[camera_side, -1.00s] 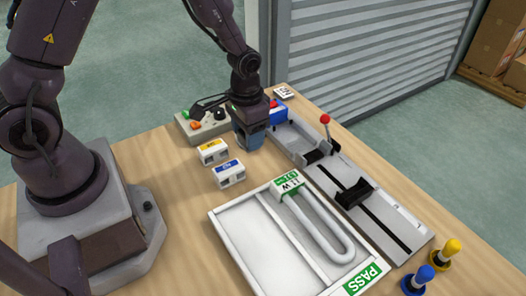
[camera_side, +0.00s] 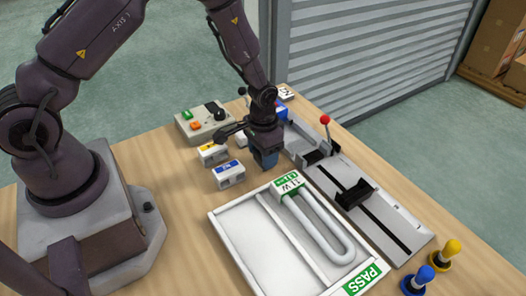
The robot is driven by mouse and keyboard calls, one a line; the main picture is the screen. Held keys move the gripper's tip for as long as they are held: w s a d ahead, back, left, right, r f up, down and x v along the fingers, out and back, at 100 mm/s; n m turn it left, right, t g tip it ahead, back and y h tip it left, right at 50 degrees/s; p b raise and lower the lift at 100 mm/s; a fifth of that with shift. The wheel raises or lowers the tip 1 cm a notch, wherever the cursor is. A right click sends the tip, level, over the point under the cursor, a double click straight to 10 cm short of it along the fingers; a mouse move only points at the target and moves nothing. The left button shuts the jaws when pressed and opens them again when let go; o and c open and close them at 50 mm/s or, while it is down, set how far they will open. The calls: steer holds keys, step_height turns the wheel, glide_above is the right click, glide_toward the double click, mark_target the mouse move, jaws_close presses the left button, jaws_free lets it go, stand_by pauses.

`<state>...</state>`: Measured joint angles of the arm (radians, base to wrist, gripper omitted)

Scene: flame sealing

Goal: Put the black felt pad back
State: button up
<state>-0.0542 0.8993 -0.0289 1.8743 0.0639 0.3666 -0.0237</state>
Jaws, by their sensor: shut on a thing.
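My gripper (camera_side: 265,158) points down near the middle of the table, between the small white blocks and the long grey fixture. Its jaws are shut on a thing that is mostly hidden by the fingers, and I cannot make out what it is. It hangs close above the wood, but I cannot tell whether it touches. I cannot pick out the black felt pad for certain. A black block (camera_side: 355,193) sits on the slotted rail of the grey fixture (camera_side: 400,222), to the right of my gripper.
A white tray (camera_side: 235,248) with a PASS label holds a white U-shaped tube. White blocks with yellow (camera_side: 212,153) and blue (camera_side: 229,174) labels stand left. A control box (camera_side: 203,124) is behind. A red-knobbed lever (camera_side: 326,120) rises from the fixture. Yellow and blue pegs (camera_side: 418,281) stand front right.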

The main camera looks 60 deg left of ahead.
steer(key=o, duration=1.1)
steer(key=shift+f, duration=0.1)
step_height(320, 180, up, 21)
steer(key=s+t, duration=0.1)
steer(key=s, duration=0.2)
steer(key=s+r+t, duration=0.1)
steer(key=s+r, duration=0.3)
steer(key=s, duration=0.1)
steer(key=s+r+t, duration=0.2)
steer(key=s+r, duration=0.2)
steer(key=s, duration=0.1)
steer(key=s+d+r+t, duration=0.1)
steer(key=s+r, duration=0.3)
steer(key=s, duration=0.2)
steer(key=shift+d+r+t, duration=0.1)
steer(key=shift+r+t, duration=0.2)
steer(key=shift+r, duration=0.1)
